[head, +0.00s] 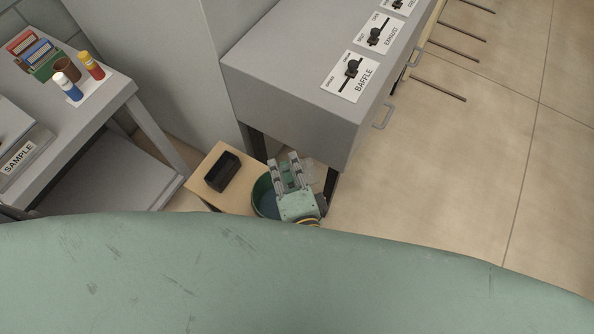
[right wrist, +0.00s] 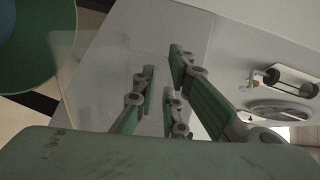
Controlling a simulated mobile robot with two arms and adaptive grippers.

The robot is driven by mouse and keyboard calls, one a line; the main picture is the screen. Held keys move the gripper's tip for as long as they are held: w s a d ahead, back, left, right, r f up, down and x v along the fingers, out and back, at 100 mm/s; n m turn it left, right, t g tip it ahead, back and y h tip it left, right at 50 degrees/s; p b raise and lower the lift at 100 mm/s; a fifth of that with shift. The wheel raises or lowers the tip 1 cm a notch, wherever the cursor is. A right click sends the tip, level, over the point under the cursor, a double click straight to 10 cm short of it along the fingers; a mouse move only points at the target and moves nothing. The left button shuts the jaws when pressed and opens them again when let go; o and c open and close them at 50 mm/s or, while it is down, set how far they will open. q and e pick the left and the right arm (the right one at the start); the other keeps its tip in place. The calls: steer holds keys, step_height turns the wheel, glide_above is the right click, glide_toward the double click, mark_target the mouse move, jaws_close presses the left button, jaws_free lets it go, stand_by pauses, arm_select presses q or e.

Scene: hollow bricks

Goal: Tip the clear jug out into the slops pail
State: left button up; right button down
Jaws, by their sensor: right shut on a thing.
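The slops pail (head: 258,193) is a round green pail with a blue-looking inside, standing on a small wooden table. My right gripper (head: 284,160) is over the pail's right side and hides part of it. It is shut on the clear jug (head: 311,170), which shows faintly beside the fingers. In the right wrist view, the jug (right wrist: 97,85) is a see-through shape left of the fingers (right wrist: 163,68), and the pail (right wrist: 66,45) is at the upper left. The jug's tilt and contents are hard to tell. My left gripper is not in view.
A black open box (head: 222,171) stands on the wooden table (head: 206,193) left of the pail. A grey cabinet (head: 290,95) with labelled sliders rises close behind. A grey bench (head: 110,95) with bottles and books is at left. Open floor (head: 470,170) lies right.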

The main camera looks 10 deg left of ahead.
mark_target(304, 161)
steer(key=shift+w+d+r+m, duration=0.35)
steer(key=shift+d+m, duration=0.15)
steer(key=shift+d, duration=0.1)
steer(key=d+m, duration=0.1)
steer(key=w+d+m, duration=0.1)
steer(key=d+r+y, duration=0.1)
steer(key=shift+w+m+g, duration=0.3)
steer(key=shift+m, duration=0.1)
steer(key=shift+w+d+f+m+y+b, duration=0.2)
steer(key=shift+w+d+m+b, duration=0.05)
steer(key=shift+d+m+b, duration=0.3)
steer(key=shift+w+d+f+m+y+b, duration=0.15)
steer(key=shift+w+d+m+y+b, duration=0.1)
steer(key=shift+d+m+b, duration=0.25)
steer(key=f+m+b, duration=0.1)
steer(key=m+b, duration=0.2)
steer(key=w+d+m+y+b, duration=0.1)
steer(key=m+b, duration=0.1)
steer(key=m, duration=0.2)
steer(key=d+f+m+y+b, duration=0.1)
steer(key=m+b, duration=0.2)
steer(key=m, duration=0.1)
steer(key=shift+w+d+f+b, duration=0.2)
steer(key=shift+d+f+b, duration=0.05)
steer(key=shift+f+b, duration=0.1)
